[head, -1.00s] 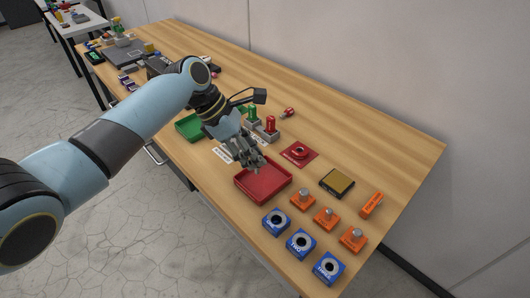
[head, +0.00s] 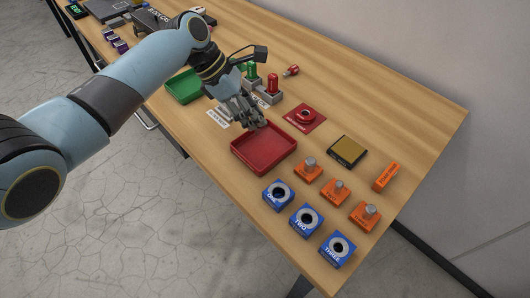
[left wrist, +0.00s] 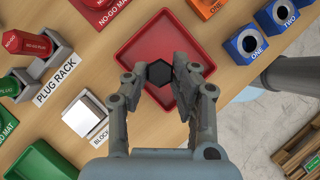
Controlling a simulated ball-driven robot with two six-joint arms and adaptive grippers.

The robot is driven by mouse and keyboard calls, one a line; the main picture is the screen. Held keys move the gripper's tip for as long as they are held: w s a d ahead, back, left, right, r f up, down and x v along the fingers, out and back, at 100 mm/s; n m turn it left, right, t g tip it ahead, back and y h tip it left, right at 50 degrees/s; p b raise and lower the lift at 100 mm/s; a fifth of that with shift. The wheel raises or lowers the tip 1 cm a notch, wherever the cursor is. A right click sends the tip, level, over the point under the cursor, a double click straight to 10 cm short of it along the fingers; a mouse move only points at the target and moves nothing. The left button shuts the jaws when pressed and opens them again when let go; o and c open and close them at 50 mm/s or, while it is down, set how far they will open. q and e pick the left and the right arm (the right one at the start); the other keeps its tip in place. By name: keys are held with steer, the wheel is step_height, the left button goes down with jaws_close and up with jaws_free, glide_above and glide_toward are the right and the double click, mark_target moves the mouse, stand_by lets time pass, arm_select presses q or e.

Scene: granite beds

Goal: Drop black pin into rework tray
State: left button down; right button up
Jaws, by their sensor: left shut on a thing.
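My left gripper (head: 259,125) is at the back rim of the red tray (head: 264,150) in the head view. In the left wrist view the same gripper (left wrist: 166,74) is shut on the black pin (left wrist: 158,72), whose dark six-sided end shows between the fingertips. The pin appears over the red tray (left wrist: 130,48), whose visible floor is empty. How high the pin is above the tray is hard to tell. The pin cannot be made out in the head view. My right gripper is not in view.
A plug rack (left wrist: 40,75) with red and green plugs stands beside the tray, with a green tray (head: 184,87) beyond. A red no-go mat (head: 304,118), blue ring blocks (head: 307,220) and orange blocks (head: 335,192) surround the other sides. Bare wood lies towards the wall.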

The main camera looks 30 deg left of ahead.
arm_select(q)
steer(key=shift+d+f, duration=0.1)
steer(key=c, duration=1)
jaws_free()
steer(key=shift+r, duration=0.2)
steer(key=v, duration=1.1)
steer(key=shift+a+r, duration=0.2)
steer(key=shift+r, duration=0.1)
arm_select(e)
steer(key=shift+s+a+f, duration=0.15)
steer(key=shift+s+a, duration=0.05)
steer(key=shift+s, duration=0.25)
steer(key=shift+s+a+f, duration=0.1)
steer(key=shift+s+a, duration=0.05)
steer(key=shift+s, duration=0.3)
